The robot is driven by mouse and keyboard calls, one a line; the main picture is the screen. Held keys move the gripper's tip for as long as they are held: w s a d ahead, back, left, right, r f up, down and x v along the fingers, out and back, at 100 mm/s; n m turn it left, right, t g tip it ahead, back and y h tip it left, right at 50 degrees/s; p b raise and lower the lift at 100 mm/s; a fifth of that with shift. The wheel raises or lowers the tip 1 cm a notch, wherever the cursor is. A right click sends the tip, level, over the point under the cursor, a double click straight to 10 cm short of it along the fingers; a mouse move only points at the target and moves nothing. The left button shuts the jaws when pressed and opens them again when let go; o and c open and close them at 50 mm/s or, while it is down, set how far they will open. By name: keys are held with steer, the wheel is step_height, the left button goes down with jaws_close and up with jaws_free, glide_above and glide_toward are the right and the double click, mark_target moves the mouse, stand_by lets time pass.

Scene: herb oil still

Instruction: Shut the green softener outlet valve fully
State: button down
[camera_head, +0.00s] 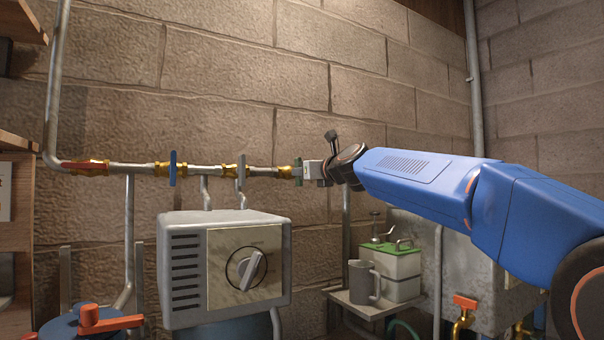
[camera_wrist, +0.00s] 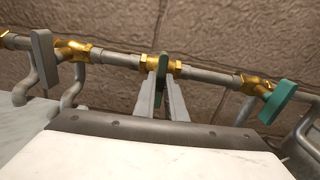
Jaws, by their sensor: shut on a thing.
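A dark green valve handle (camera_wrist: 163,66) sits on a brass valve body in the middle of the wall pipe. It stands roughly upright, crosswise to the pipe. My gripper (camera_wrist: 162,88) is shut on this handle, one finger on each side; the fingers cover its lower part. In the head view the green handle (camera_head: 298,165) shows at the tip of my gripper (camera_head: 302,172). A lighter teal-green handle (camera_wrist: 280,98) is on another brass valve at the right of the wrist view. No label shows which green one is the softener outlet.
A jug (camera_head: 364,283) and a green-lidded container (camera_head: 398,270) are on a small shelf.

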steer(key=shift+f+m, duration=0.15)
steer(key=shift+m, duration=0.35)
steer(key=c, duration=1.8)
jaws_free()
steer(key=v, duration=1.7)
steer(key=shift+s+d, duration=0.15)
steer(key=shift+d, duration=0.05)
